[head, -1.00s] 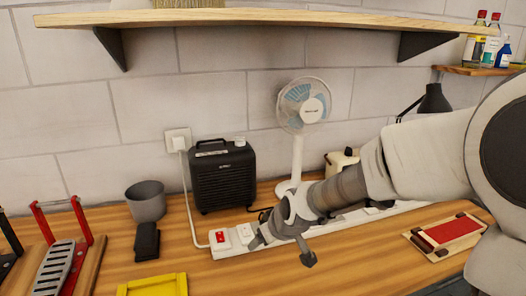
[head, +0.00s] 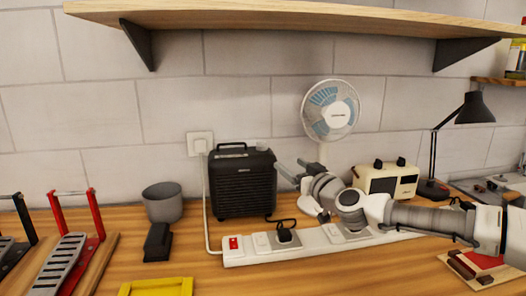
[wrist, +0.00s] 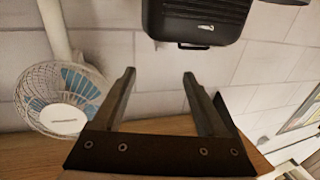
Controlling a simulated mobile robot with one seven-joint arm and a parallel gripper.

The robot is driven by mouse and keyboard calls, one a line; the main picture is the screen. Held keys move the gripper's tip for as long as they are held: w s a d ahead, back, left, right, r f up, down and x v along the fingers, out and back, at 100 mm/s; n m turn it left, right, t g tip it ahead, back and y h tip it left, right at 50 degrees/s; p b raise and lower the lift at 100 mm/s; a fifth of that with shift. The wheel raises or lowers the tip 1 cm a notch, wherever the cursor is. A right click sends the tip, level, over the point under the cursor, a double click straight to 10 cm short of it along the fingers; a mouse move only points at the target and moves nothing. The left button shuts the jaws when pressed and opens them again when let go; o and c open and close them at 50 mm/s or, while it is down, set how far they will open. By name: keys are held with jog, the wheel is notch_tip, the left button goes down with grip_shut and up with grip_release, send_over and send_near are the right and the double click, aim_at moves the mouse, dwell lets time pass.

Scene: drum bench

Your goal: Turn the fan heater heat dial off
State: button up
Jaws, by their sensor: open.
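The fan heater is a black box with a ribbed front (head: 243,185), standing upright against the wall in the head view. A small grey dial (head: 261,147) sits at the right of its top, beside the carry handle (head: 232,146). The dial's setting is too small to read. In the wrist view the heater (wrist: 198,20) appears upside down at the top edge, and I cannot make out the dial there. My gripper (head: 288,164) is open and empty, just right of the heater and below its top. Its two fingers (wrist: 159,73) show apart in the wrist view.
A white fan (head: 331,110) stands behind my gripper, right of the heater. A white power strip (head: 310,240) with a red switch and plugs lies in front. A grey cup (head: 162,203) stands left, a cream toaster (head: 388,182) right. A wooden shelf (head: 280,18) overhangs above.

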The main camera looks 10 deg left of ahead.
aim_at(264, 148)
jog(key=p+x, duration=0.1)
jog(key=x, duration=1.6)
jog(key=shift+a, duration=0.15)
jog(key=shift+c, duration=0.2)
grip_shut()
